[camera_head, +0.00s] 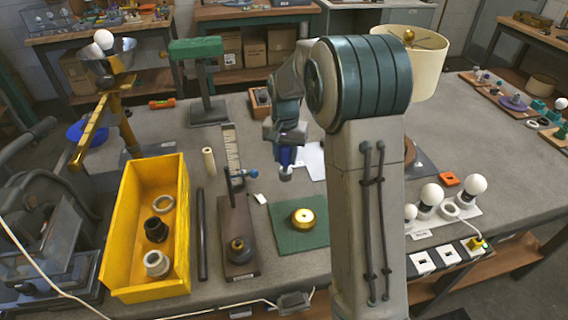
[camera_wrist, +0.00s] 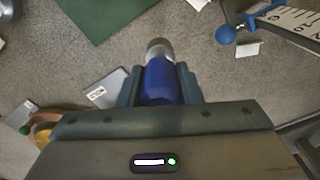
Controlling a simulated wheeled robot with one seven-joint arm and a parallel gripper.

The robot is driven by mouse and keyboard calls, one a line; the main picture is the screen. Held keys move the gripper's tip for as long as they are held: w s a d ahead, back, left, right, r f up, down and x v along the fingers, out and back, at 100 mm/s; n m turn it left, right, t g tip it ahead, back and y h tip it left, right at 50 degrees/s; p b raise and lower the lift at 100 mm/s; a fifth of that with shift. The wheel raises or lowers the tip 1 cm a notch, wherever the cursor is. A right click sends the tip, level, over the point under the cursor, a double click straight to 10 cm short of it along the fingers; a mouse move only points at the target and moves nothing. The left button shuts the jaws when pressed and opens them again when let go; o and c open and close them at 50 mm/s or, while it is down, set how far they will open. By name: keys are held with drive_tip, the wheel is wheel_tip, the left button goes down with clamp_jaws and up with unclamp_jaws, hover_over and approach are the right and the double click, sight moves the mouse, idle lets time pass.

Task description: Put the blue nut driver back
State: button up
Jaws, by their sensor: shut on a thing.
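My gripper (camera_head: 288,152) is shut on the blue nut driver (camera_wrist: 159,80) and holds it above the grey bench. In the wrist view the blue handle sits between the two dark fingers of the gripper (camera_wrist: 158,88), with a grey metal end pointing away past them. In the head view the blue driver (camera_head: 286,158) hangs below the gripper, its pale end downward, apart from the bench. Its upper part is hidden by the gripper.
A yellow bin (camera_head: 184,225) holds ring-like parts at left. A ruler stand with a blue knob (camera_wrist: 226,34) is close by. Bulbs (camera_head: 431,194) stand at right.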

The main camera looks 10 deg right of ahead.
sight(285, 165)
drive_tip(key=shift+w+f, duration=0.1)
drive_tip(key=shift+f, duration=1.95)
drive_tip(key=shift+f, duration=0.25)
drive_tip(key=o, duration=1.1)
drive_tip(key=shift+c, duration=0.2)
drive_tip(key=shift+r, duration=0.1)
